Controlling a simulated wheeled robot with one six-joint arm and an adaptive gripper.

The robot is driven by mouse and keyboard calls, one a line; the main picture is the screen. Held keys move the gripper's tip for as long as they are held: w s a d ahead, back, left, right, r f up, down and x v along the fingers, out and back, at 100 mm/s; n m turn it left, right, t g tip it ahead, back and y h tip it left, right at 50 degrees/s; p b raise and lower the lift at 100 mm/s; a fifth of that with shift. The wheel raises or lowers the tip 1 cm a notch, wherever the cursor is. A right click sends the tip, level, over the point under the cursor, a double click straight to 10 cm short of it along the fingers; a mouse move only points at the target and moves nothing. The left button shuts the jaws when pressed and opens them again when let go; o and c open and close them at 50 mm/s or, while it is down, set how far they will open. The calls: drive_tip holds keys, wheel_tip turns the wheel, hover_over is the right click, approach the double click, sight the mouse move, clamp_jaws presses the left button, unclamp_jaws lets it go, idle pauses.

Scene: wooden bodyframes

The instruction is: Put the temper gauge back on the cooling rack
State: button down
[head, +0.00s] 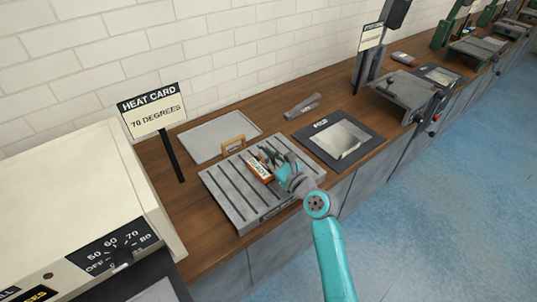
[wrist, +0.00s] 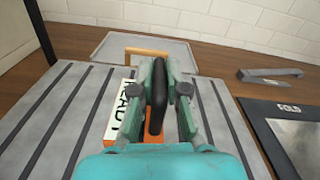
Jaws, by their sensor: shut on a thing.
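The temper gauge, as I take it, is an orange block with a white "READY" label (head: 260,168) and a dark upright handle (wrist: 156,95). It is on or just above the slotted grey cooling rack (head: 222,194), near the middle; I cannot tell whether it touches. My gripper (head: 278,165) is shut on the dark handle, one finger on each side in the wrist view (wrist: 158,90). My gripper hides part of the block. The rack's dark slots also show in the wrist view (wrist: 75,105).
A sign reading 70 degrees (head: 153,112) and a cream oven (head: 75,215) are left.

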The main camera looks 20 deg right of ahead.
drive_tip(key=c, duration=1.2)
unclamp_jaws()
drive_tip(key=v, duration=1.2)
drive_tip(key=shift+r, duration=0.1)
drive_tip(key=shift+s, duration=0.1)
